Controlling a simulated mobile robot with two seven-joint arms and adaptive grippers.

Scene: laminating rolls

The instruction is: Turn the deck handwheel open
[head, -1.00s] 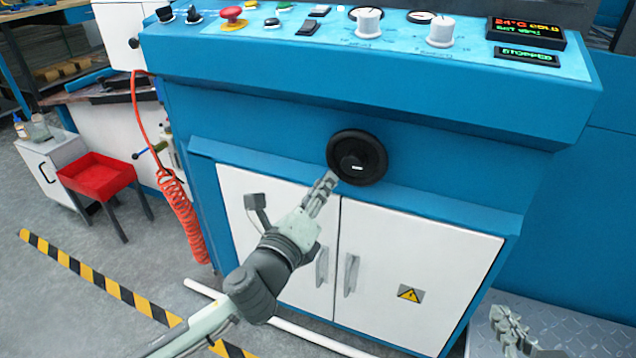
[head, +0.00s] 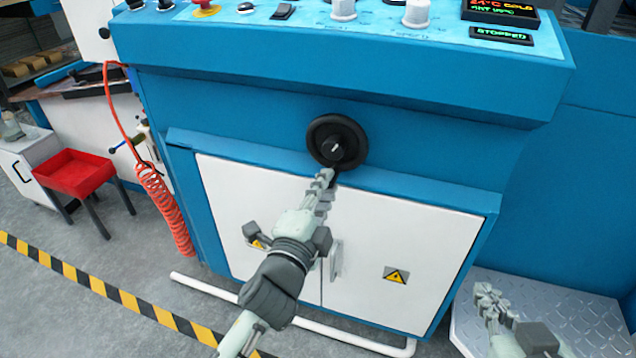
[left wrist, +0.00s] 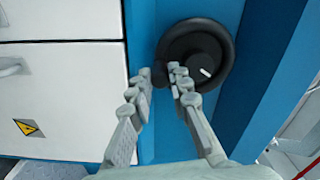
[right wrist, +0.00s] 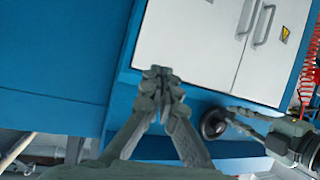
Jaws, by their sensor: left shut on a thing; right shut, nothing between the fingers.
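The black deck handwheel (head: 337,140) sits on the blue front of the machine, above the white cabinet doors. It also shows in the left wrist view (left wrist: 205,48), with a slanted white mark on its hub, and in the right wrist view (right wrist: 214,124). My left gripper (head: 326,177) is at the bottom of the wheel, shut on its rim. In the left wrist view the fingertips (left wrist: 175,75) overlap the wheel's edge and partly hide the grip. My right gripper (head: 492,299) is shut and empty, low at the right, apart from the wheel.
The control panel (head: 385,40) juts out above the wheel, with a display reading STOPPED (head: 502,35). The white doors (head: 400,235) lie below. An orange coiled hose (head: 163,205) hangs at the left, near a red tray (head: 75,173). A metal tread plate (head: 575,310) is at lower right.

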